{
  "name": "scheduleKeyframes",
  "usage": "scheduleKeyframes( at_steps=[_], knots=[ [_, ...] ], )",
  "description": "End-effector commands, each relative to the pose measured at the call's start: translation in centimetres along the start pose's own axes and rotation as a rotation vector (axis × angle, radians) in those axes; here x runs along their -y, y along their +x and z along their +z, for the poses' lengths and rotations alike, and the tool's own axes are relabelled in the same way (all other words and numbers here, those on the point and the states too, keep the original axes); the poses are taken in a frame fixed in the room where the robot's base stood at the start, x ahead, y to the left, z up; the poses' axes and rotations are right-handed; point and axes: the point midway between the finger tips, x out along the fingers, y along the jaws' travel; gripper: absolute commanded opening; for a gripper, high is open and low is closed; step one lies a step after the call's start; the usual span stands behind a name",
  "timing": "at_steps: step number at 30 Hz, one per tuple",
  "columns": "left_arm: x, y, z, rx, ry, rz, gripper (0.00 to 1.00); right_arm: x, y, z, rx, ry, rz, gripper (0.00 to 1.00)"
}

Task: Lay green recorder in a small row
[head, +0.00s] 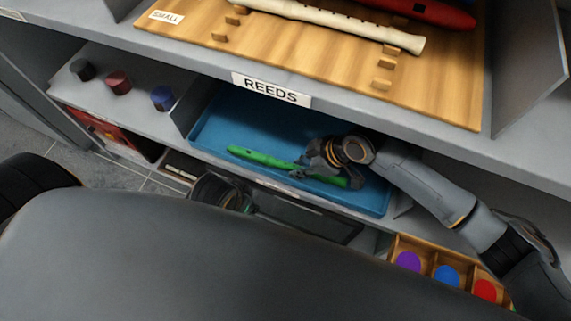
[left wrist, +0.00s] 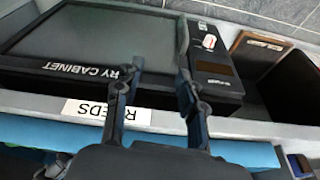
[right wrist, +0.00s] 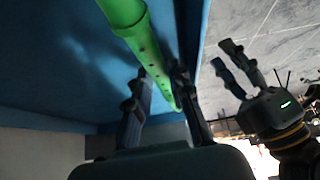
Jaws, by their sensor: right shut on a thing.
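The green recorder (head: 262,158) lies along the blue tray (head: 215,122) on the shelf labelled REEDS. My right gripper (head: 325,160) is shut on the recorder towards its right part and hides some of it. In the right wrist view, the recorder (right wrist: 128,22) runs between the two fingers (right wrist: 160,90). My left gripper (left wrist: 152,82) is open and empty; it also shows at the right of the right wrist view (right wrist: 238,66). The SMALL label (head: 166,16) is on a wooden board (head: 290,42) on the shelf above.
The board holds a cream recorder (head: 330,18), a red instrument (head: 440,12) and wooden pegs (head: 383,66). The upper shelf's edge (head: 190,66) overhangs the tray. Dark, red and blue knobs (head: 117,82) stand left. A box with coloured discs (head: 447,274) is lower right.

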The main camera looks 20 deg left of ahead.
Motion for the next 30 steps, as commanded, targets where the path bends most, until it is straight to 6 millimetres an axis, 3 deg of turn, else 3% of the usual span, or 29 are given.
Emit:
scheduleKeyframes(
  at_steps=[30],
  knots=[
    [-0.07,1.13,0.48,0.010,0.002,0.001,0.40,0.00,-0.24,-0.18,-0.001,0.000,0.000,0.00]
  ],
)
